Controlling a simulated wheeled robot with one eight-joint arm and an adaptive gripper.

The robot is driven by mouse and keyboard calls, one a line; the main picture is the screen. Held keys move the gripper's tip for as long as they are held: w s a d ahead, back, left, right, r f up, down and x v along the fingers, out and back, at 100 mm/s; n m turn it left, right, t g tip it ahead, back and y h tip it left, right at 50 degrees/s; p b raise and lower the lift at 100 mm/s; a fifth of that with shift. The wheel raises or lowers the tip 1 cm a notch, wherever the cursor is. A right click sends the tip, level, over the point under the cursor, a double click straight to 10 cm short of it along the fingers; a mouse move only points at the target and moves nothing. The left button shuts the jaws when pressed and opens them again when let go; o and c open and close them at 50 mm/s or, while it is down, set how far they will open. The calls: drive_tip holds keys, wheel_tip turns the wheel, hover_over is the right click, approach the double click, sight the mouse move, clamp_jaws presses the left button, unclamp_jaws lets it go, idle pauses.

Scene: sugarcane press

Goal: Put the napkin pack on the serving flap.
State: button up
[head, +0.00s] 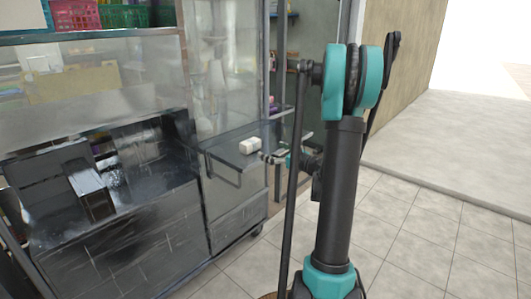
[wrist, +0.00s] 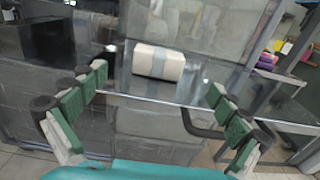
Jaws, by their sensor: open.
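The napkin pack (head: 250,145) is a small white block lying on the serving flap (head: 226,158), a dark shelf jutting from the cart's side. In the wrist view the pack (wrist: 158,62), white with a greyish band, lies just behind the flap's front edge (wrist: 150,99). My gripper (head: 274,157) is at the flap's right side, close to the pack. In the wrist view the green-padded fingers of my gripper (wrist: 158,84) are spread wide and empty. The pack appears between and beyond the fingertips, with no visible contact.
The metal and glass cart (head: 110,190) fills the left side. A bent tube bracket (head: 222,172) hangs under the flap. Pink and green baskets (head: 123,15) stand on top of the cart. The tiled floor (head: 425,235) to the right is clear.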

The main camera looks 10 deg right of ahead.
drive_tip(key=s+a+f+n+g, duration=0.1)
drive_tip(key=a+n, duration=0.1)
drive_tip(key=s+a+f+n+g, duration=0.1)
drive_tip(key=s+a+n, duration=0.1)
drive_tip(key=s+a+f+n+g, duration=0.1)
drive_tip(key=s+a+n, duration=0.1)
drive_tip(key=shift+s+a+h, duration=0.15)
drive_tip(key=shift+s+h, duration=0.05)
drive_tip(key=shift+h, duration=0.2)
drive_tip(key=s+a+f+n+g+h, duration=0.35)
drive_tip(key=s+f+n, duration=0.25)
drive_tip(key=s+n, duration=0.4)
drive_tip(key=s+d+f+n+g+h, duration=0.2)
drive_tip(key=s+d+f+n+h, duration=0.1)
drive_tip(key=s+n, duration=0.3)
drive_tip(key=s+d+f+n+g+h, duration=0.2)
drive_tip(key=s+n, duration=0.4)
drive_tip(key=s, duration=0.4)
wheel_tip(320, 180, down, 2)
drive_tip(key=shift+s+d+f+n+h, duration=0.15)
drive_tip(key=shift+s+d+n+h, duration=0.3)
drive_tip(key=shift+h, duration=0.2)
drive_tip(key=shift+w, duration=0.1)
